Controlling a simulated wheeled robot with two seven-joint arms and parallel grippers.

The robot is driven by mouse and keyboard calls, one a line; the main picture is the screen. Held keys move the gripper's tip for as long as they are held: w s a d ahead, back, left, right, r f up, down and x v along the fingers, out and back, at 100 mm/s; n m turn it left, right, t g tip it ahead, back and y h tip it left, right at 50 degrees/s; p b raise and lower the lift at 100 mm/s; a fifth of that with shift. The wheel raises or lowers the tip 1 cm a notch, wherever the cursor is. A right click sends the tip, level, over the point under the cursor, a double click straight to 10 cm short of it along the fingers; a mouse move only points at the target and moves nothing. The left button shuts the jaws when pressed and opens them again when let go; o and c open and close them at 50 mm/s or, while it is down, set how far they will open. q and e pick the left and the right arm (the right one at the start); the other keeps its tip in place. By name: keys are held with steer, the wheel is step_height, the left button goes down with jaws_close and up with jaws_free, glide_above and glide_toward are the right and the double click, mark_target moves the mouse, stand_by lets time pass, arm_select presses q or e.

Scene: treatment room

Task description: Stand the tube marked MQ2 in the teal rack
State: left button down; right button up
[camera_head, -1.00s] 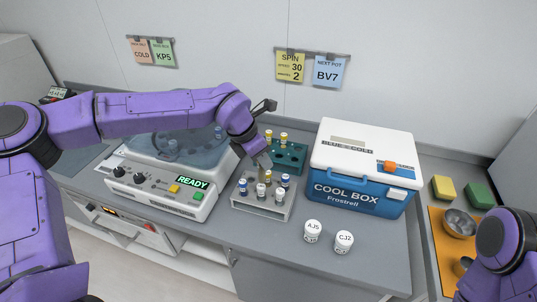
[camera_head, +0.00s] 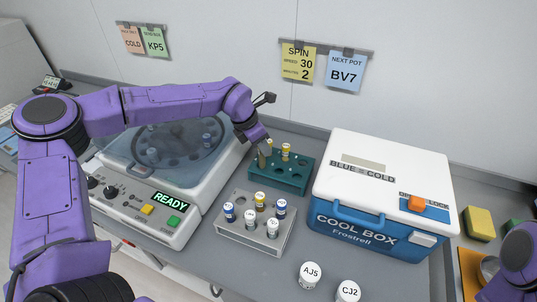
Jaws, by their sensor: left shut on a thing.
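The teal rack (camera_head: 291,182) stands on the counter behind a grey rack. Two yellow-capped tubes (camera_head: 286,150) show at its back; several front holes are empty. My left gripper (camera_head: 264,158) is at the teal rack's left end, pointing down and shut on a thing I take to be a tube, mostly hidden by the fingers. The grey rack (camera_head: 246,241) holds two blue-capped tubes (camera_head: 282,208), one yellow-capped tube (camera_head: 260,200) and two white-capped tubes (camera_head: 250,220). The mark MQ2 is not readable on any tube. My right gripper is out of view.
A centrifuge (camera_head: 140,210) reading READY, its clear lid down, stands left of the racks. A closed cool box (camera_head: 378,215) stands close on the right. White pots AJ5 (camera_head: 309,276) and CJ2 (camera_head: 347,291) stand at the front. A yellow sponge (camera_head: 478,223) lies at far right.

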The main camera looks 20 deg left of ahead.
mark_target(260, 154)
arm_select(q)
steer(key=shift+s+a+f+b, duration=0.15)
steer(key=shift+a+f+b, duration=0.1)
steer(key=shift+f+b, duration=0.2)
step_height(260, 154, down, 4)
steer(key=b, duration=0.2)
steer(key=shift+a+r+b, duration=0.1)
steer(key=shift+r+b, duration=0.1)
steer(key=shift+b, duration=0.2)
steer(key=shift+f, duration=0.35)
steer(key=shift+w+r, duration=0.1)
steer(key=shift+w, duration=0.1)
steer(key=c, duration=0.9)
jaws_free()
steer(key=shift+w+a, duration=0.15)
steer(key=shift+a, duration=0.1)
steer(key=shift+d+r, duration=0.15)
steer(key=shift+r, duration=0.05)
steer(key=b+v, duration=0.1)
steer(key=v, duration=1)
steer(key=shift+r+b, duration=0.3)
steer(key=shift+r, duration=0.05)
